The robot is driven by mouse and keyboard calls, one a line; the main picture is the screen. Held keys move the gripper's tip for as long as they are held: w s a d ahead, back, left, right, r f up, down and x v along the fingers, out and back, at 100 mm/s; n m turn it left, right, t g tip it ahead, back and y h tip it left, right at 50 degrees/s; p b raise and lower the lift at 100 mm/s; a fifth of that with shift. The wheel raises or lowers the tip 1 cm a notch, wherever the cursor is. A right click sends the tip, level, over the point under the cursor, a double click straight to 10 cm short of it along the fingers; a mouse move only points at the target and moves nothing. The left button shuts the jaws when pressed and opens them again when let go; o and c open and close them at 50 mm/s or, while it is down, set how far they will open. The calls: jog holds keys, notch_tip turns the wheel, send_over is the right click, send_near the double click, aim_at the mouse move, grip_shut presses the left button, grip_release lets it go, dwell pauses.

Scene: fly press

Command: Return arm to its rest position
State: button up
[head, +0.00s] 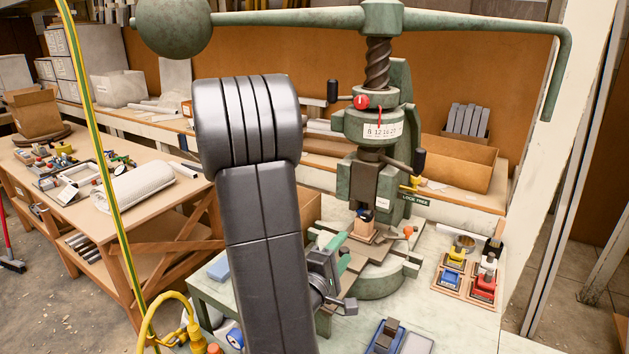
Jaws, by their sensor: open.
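My dark grey arm (262,235) rises from the bottom edge of the head view to a thick ribbed elbow (250,118), left of the press. A small wooden block with a dark part (367,228) sits under the ram.
Wooden trays with yellow, blue and red parts (468,275) lie at the bench's right. A yellow-green striped cable (92,130) crosses the left. A cluttered wooden table (105,205) stands left, with floor before it.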

aim_at(366, 219)
jog(key=p+x, duration=0.2)
jog(key=x, duration=1)
jog(key=shift+w+d, duration=0.2)
jog(key=shift+w, duration=0.1)
jog(key=r+b+v, duration=0.1)
jog(key=b+v, duration=0.1)
jog(key=v, duration=1.2)
jog(key=x, duration=0.4)
jog(key=p+x, duration=0.1)
jog(key=x, duration=0.4)
jog(key=f+p+x, duration=0.1)
jog(key=x, duration=0.4)
jog(key=shift+m, duration=0.6)
jog(key=shift+a+m+b, duration=0.1)
jog(key=shift+m+b, duration=0.35)
jog(key=shift+m, duration=0.55)
jog(key=m+b, duration=0.1)
jog(key=m, duration=0.4)
jog(key=shift+m+g, duration=0.3)
jog(key=m+b, duration=0.1)
jog(key=m, duration=0.3)
jog(key=shift+m+h+b, duration=0.3)
jog(key=shift+b, duration=0.1)
jog(key=m+b, duration=0.1)
jog(key=m, duration=0.3)
